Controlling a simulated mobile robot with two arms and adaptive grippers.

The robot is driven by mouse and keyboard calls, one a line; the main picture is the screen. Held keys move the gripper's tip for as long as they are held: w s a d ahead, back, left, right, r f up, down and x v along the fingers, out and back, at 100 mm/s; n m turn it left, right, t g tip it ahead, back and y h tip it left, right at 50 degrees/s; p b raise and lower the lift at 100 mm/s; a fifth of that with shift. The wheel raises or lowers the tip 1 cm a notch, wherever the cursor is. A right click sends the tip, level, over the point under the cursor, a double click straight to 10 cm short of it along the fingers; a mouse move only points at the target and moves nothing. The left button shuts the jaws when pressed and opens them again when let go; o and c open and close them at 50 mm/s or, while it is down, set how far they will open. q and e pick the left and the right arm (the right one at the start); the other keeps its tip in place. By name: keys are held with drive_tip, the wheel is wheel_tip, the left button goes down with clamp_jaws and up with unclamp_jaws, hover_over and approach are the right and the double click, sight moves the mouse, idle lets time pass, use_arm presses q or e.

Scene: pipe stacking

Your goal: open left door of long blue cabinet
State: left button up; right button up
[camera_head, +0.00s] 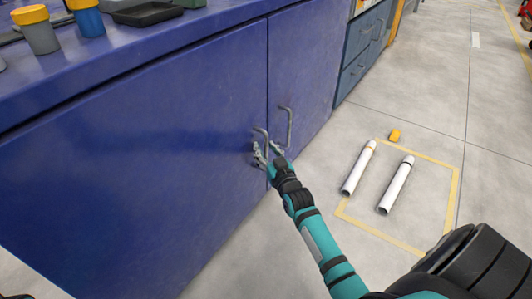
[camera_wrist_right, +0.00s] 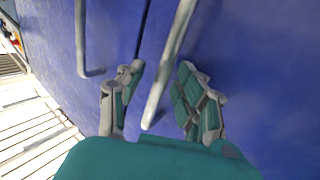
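The long blue cabinet (camera_head: 200,35) fills the left of the head view. Its left door (camera_head: 120,165) is closed, flush with the right door (camera_head: 300,60). The left door's grey handle (camera_head: 259,131) is a vertical bar near the seam. My right gripper (camera_head: 268,151) is at the lower part of this handle. In the right wrist view the handle (camera_wrist_right: 170,60) runs between the spread fingers of the gripper (camera_wrist_right: 160,88), with a gap visible on both sides. The right door's handle (camera_head: 289,125) also shows in the wrist view (camera_wrist_right: 80,40).
Cups (camera_head: 37,33) and a dark tray (camera_head: 148,13) stand on the cabinet top. Grey-blue drawers (camera_head: 354,72) stand beyond. Floor right of the cabinet is mostly clear.

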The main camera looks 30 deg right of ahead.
clamp_jaws()
idle(0.6)
